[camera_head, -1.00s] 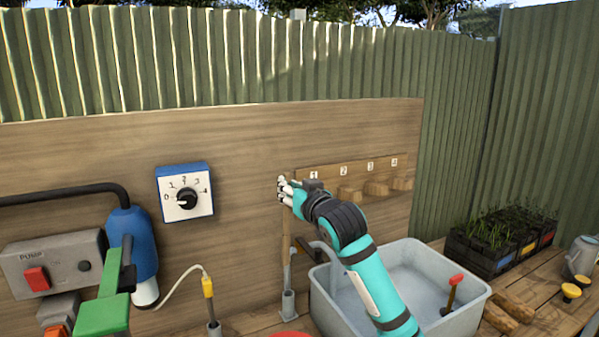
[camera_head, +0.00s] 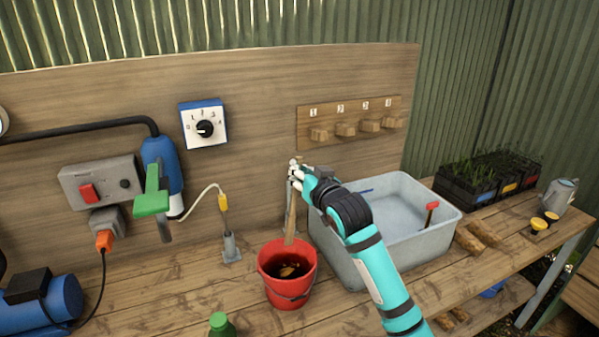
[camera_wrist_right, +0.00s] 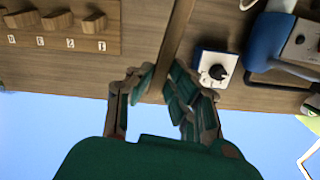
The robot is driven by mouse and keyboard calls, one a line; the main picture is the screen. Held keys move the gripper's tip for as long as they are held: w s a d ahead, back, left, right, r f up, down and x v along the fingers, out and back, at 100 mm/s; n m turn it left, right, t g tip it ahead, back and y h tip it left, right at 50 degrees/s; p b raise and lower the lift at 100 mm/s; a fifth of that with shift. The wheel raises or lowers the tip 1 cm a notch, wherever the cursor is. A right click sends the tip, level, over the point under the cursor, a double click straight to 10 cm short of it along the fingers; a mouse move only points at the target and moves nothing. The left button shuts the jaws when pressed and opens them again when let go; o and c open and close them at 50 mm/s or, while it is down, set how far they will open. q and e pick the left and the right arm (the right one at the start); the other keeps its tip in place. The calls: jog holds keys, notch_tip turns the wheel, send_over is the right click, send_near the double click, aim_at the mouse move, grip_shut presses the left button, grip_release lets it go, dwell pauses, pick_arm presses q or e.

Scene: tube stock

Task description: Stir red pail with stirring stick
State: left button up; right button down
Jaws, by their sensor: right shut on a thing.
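A red pail (camera_head: 287,290) with dark contents stands upright on the wooden bench. My right gripper (camera_head: 294,168) is shut on the wooden stirring stick (camera_head: 291,215), well above the pail. The stick hangs nearly upright, and its lower end shows at the far side of the pail's mouth; I cannot tell whether it touches the contents. In the right wrist view the stick (camera_wrist_right: 178,35) runs up from between the fingers of my right gripper (camera_wrist_right: 158,82). My left gripper is not in view.
A grey basin (camera_head: 400,215) stands close right of the pail. A metal stand (camera_head: 230,247) is to its left, and a green bottle cap (camera_head: 219,322) is in front. A peg rail (camera_head: 349,122) and a dial (camera_head: 203,125) are on the back board.

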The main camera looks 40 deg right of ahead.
pick_arm(q)
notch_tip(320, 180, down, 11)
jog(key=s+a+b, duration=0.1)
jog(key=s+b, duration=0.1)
jog(key=b, duration=0.8)
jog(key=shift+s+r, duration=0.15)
pick_arm(e)
notch_tip(320, 180, down, 18)
jog(key=a, duration=0.1)
jog(key=shift+s, duration=0.25)
jog(key=shift+a+r, duration=0.1)
